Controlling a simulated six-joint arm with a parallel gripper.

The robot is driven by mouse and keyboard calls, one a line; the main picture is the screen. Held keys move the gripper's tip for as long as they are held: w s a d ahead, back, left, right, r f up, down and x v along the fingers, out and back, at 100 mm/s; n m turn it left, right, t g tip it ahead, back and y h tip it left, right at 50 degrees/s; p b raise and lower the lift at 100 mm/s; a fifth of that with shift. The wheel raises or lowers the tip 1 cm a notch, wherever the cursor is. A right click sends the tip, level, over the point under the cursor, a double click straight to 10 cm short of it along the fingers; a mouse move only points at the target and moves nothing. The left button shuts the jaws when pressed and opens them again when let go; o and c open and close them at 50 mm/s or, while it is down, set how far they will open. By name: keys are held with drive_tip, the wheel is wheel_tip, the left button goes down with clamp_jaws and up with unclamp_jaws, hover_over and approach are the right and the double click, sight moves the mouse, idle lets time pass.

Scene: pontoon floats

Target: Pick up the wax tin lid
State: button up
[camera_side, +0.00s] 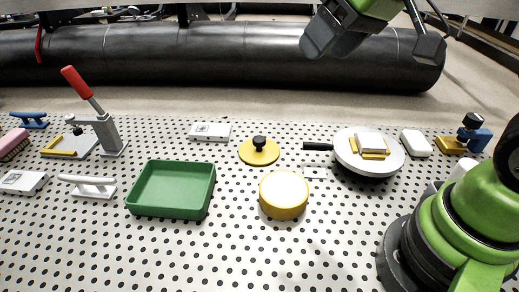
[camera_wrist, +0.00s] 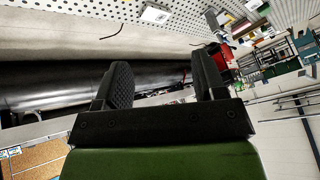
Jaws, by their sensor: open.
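The wax tin lid (camera_side: 259,152), a flat yellow disc with a black knob on top, lies on the perforated board in the side view. Just in front and right of it stands a round yellow tin (camera_side: 284,198) with a cream top, which looks like the wax tin. The two are apart. My gripper (camera_wrist: 165,82) is open in the wrist view, with nothing between its two dark fingers. It is well away from the lid, with my arm raised at the top of the side view. The lid does not show in the wrist view.
A green tray (camera_side: 171,190) is left of the tin. A red-handled clamp (camera_side: 101,118) stands left. A white block (camera_side: 210,132) lies behind. The front middle of the board is clear.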

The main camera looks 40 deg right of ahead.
drive_tip(key=w+d+f+n, duration=0.1)
drive_tip(key=w+f+n, duration=0.1)
drive_tip(key=w+f, duration=0.6)
drive_tip(key=n+g, duration=0.2)
drive_tip(key=n, duration=0.1)
approach(260, 139)
drive_tip(key=shift+h, duration=0.3)
drive_tip(key=x, duration=0.4)
drive_tip(key=shift+s+a+f, duration=0.1)
drive_tip(key=shift+s, duration=0.1)
drive_tip(key=shift+w+x, duration=0.1)
drive_tip(key=shift+x, duration=1.35)
drive_tip(key=shift+w+x, duration=0.15)
drive_tip(key=shift+x, duration=1.25)
drive_tip(key=shift+a, duration=0.15)
drive_tip(key=c, duration=1)
